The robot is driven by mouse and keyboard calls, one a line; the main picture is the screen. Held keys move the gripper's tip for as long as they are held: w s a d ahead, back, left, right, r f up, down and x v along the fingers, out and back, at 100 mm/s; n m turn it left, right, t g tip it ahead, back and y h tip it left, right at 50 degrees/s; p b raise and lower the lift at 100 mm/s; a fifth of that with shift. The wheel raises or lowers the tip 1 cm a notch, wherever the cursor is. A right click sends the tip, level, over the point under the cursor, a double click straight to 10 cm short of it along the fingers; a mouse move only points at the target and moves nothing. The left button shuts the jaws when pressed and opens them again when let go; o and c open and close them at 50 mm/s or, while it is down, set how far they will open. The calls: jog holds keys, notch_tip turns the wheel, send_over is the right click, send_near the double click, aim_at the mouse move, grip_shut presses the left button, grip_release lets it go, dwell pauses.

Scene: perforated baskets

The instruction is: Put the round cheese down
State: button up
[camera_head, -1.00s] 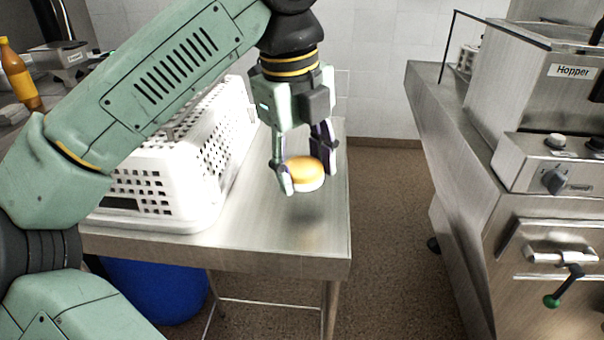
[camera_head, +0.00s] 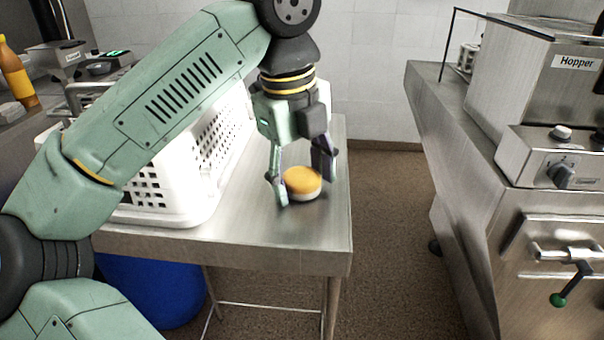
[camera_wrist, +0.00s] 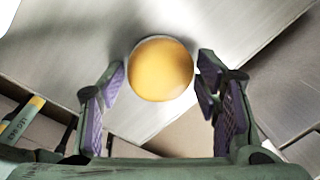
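The round cheese (camera_head: 303,181), with an orange top and a pale side, sits flat on the steel table (camera_head: 270,232), near its right edge. In the wrist view, the cheese (camera_wrist: 161,68) lies between the two fingers, with a gap on each side. My gripper (camera_head: 299,180) points down over the cheese and is open, its fingers on either side of it. The wrist view also shows my gripper (camera_wrist: 161,82) spread wider than the cheese. The far side of the cheese is hidden.
A white perforated basket (camera_head: 190,205) stands on the table left of the cheese. The table's right edge is close by, with open floor (camera_head: 385,230) beyond it. A steel hopper machine (camera_head: 560,190) stands at the right. Bare tabletop lies in front of the cheese.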

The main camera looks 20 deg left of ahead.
aim_at(293, 180)
jog(key=shift+o, duration=0.7)
notch_tip(293, 180, up, 12)
jog(key=s+p, duration=0.1)
jog(key=p, duration=0.7)
jog(key=shift+s+a+r+p, duration=0.15)
jog(key=shift+s+a+p, duration=0.1)
jog(key=shift+a+p, duration=0.15)
dwell(0.7)
